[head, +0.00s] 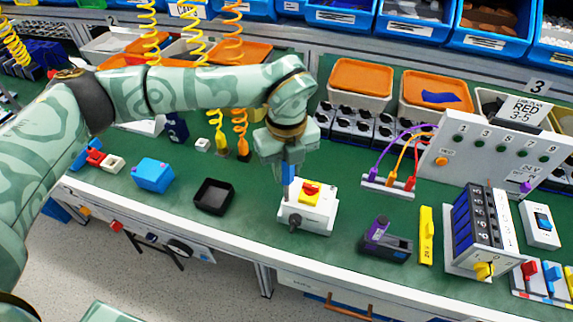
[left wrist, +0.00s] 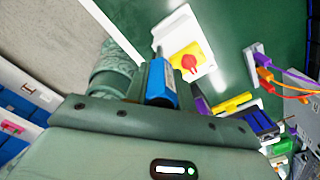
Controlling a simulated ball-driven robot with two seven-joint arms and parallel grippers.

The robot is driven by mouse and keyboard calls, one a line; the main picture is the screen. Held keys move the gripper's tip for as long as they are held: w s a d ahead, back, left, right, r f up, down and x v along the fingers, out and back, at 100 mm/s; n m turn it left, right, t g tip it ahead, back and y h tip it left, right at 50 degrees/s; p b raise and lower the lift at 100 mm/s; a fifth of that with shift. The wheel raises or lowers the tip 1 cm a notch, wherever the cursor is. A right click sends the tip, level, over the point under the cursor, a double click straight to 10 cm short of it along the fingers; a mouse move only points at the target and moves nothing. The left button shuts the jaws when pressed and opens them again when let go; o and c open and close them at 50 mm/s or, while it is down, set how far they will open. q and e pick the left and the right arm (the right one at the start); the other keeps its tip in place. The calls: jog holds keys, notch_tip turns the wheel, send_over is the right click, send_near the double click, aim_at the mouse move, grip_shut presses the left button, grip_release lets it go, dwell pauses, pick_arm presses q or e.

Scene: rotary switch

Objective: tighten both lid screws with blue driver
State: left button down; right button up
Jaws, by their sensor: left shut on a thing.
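The rotary switch box (head: 318,217) is white, with a red knob on a yellow plate (head: 309,192) and a dark gland at its front. It stands on the green bench. My left gripper (head: 289,166) points down over the lid's left side, shut on the blue driver (head: 288,175). The driver is roughly upright, its thin shaft close to the lid's left edge; I cannot tell whether the tip touches. In the left wrist view, the blue handle (left wrist: 160,86) sits between the fingers, with the box (left wrist: 176,34) beyond. The lid screws are too small to make out. My right gripper is out of view.
A black tray (head: 214,196) and a blue box (head: 153,174) lie left of the switch box. A dark holder with a purple item (head: 386,242) and a yellow tool (head: 426,236) lie right. A terminal block with cables (head: 388,186) stands behind right. Coiled hoses hang at the back.

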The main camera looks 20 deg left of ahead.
pick_arm(q)
jog(key=shift+s, duration=0.1)
jog(key=shift+p, duration=0.35)
dwell(0.3)
jog(key=shift+f, duration=0.4)
